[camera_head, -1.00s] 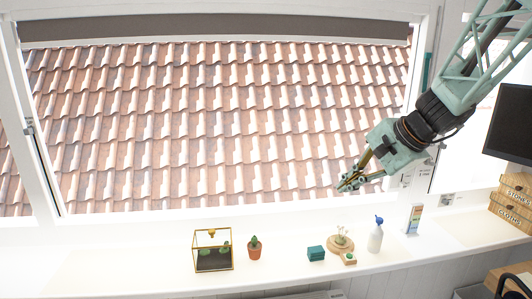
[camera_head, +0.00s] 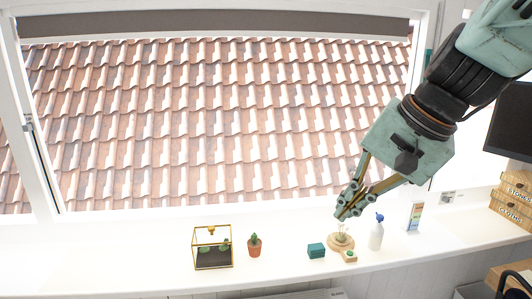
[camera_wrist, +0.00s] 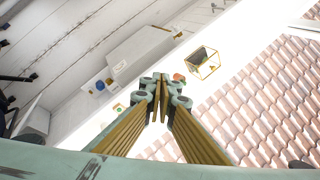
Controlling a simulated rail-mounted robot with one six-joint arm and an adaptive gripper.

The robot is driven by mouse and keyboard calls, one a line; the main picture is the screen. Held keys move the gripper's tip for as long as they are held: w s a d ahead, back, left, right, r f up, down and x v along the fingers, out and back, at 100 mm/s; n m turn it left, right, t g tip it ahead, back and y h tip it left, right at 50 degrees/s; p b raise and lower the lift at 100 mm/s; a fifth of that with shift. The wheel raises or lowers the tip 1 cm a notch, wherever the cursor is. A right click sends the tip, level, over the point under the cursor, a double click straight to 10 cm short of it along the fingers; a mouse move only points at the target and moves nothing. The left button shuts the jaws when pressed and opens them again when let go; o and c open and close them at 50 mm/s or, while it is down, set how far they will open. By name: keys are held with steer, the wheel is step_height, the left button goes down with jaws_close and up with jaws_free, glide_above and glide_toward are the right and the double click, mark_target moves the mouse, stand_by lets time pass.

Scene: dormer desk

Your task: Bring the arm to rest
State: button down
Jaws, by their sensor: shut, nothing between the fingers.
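My gripper (camera_head: 350,203) is shut and empty, hanging in the air on the right side of the head view. Its fingertips appear just above the round wooden stand (camera_head: 341,243) with a small plant in the picture, but I cannot tell the exact height. In the wrist view the closed fingers (camera_wrist: 161,84) point toward the sill and the room's floor side. My arm enters from the upper right, in front of the window.
Wooden boxes (camera_head: 513,193) and a dark monitor (camera_head: 511,122) are at right.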

steer(key=s+d+f+n+h+b, duration=0.1)
steer(key=s+d+n+h, duration=0.1)
steer(key=s, duration=1)
steer(key=s+d+f+n+h+b, duration=0.1)
steer(key=s+n, duration=0.3)
steer(key=s, duration=0.9)
steer(key=shift+d+f+n+h, duration=0.3)
steer(key=shift+d+f+h, duration=0.15)
steer(key=shift+d, duration=0.15)
